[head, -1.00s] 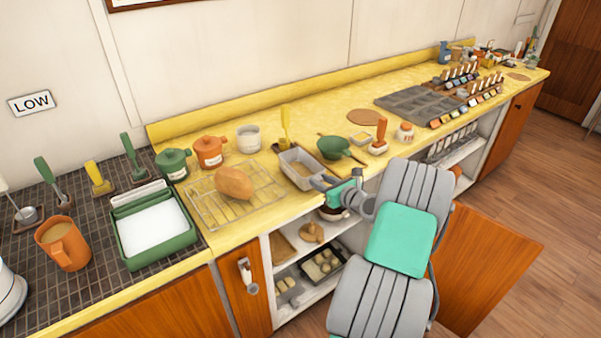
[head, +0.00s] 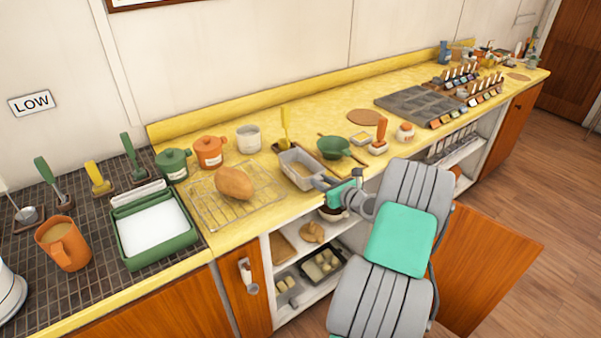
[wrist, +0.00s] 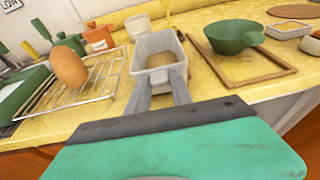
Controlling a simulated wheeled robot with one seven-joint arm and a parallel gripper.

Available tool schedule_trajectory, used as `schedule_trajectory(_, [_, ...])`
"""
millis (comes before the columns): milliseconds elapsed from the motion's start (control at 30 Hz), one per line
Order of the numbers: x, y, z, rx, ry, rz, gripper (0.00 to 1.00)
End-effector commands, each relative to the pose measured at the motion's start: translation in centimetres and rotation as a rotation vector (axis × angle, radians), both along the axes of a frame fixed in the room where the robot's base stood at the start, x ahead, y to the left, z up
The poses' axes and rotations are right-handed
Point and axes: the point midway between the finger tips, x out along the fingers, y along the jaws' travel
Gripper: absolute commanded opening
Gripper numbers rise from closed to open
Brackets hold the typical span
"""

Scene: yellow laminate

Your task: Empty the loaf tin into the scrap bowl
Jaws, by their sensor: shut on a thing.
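The grey loaf tin (head: 289,173) is at the front edge of the yellow counter, between the wire rack and the green bowl. It looks upright; I cannot tell whether its base touches the counter. In the wrist view the tin (wrist: 138,58) has pale brown contents low inside. My gripper (head: 323,183) is shut on the tin's near end, and its fingers (wrist: 160,90) hide part of that end. A green handled bowl (head: 333,148) stands right of the tin; it also shows in the wrist view (wrist: 232,40). I cannot tell whether it is the scrap bowl.
A wire rack (head: 262,200) with a loaf (head: 234,183) lies left of the tin. Orange (head: 208,153) and green (head: 173,163) pots and a white crock (head: 248,139) stand behind. A dark bowl (head: 333,214) is on the shelf below. A cabinet door (head: 490,260) hangs open.

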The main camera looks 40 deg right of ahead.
Motion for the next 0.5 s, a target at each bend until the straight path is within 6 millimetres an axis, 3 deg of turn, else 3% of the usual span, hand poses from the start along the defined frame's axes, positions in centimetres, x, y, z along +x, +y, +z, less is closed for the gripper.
schedule_trajectory(500, [0.0,0.0,5.1,-0.001,-0.002,0.0,0.0])
